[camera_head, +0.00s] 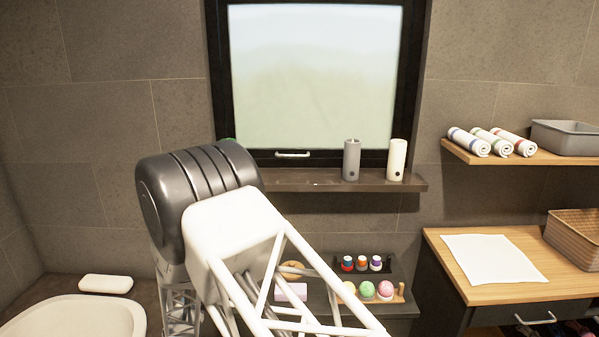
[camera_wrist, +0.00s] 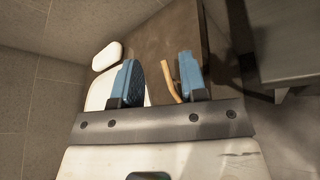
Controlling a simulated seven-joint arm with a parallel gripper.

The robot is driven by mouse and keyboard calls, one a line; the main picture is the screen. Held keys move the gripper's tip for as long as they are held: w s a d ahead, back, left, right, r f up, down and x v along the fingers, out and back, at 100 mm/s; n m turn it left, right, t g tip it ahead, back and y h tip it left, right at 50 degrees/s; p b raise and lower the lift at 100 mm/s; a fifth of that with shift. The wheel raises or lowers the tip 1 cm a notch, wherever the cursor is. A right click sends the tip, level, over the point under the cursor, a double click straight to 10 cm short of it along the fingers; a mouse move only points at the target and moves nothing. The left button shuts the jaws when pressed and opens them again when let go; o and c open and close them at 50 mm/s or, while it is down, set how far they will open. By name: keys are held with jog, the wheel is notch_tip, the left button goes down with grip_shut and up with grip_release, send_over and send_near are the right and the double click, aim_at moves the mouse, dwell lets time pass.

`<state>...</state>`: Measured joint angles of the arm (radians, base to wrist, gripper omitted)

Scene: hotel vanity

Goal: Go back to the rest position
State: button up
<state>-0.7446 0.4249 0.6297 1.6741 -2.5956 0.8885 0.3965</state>
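My gripper (camera_wrist: 158,82) shows in the wrist view, with its two blue fingers standing wide apart. Nothing is clearly held between them. A curved light-wood piece (camera_wrist: 172,78) shows near the right finger; it seems to lie beyond the fingers, but I cannot tell its exact distance. In the head view my arm crosses the lower middle of the picture, and my gripper does not show there.
A white basin (camera_head: 78,318) is at lower left, with a white rounded object (camera_head: 106,284) behind it. A window ledge (camera_head: 320,181) holds a grey bottle (camera_head: 352,160) and a cream one (camera_head: 397,160). Rolled towels (camera_head: 491,142) lie on the right shelf above a wooden counter (camera_head: 440,246) with a white cloth (camera_head: 494,259).

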jog(key=w+d+r+m+t+h, duration=0.1)
jog(key=w+d+r+m+h, duration=0.3)
jog(key=d+r, duration=0.65)
jog(key=s+d+r+m+g+h, duration=0.2)
jog(key=s+d+r+m+h, duration=0.3)
jog(key=d+r, duration=0.75)
jog(key=d+r+m+g+h, duration=0.2)
jog(key=d+r+m, duration=0.65)
jog(key=d, duration=0.65)
jog(key=s+d+r+m+g, duration=0.3)
jog(key=s+d+m, duration=0.1)
jog(key=s+d, duration=0.45)
jog(key=s+d+r+m+g, duration=0.3)
jog(key=s+d, duration=0.5)
jog(key=s, duration=0.1)
jog(key=s+d+r+m+g+y, duration=0.1)
jog(key=s+m+y, duration=0.5)
jog(key=s, duration=1.7)
jog(key=shift+s+d+r+m+g+y, duration=0.25)
jog(key=shift+d+m+g, duration=0.25)
jog(key=shift+m, duration=0.55)
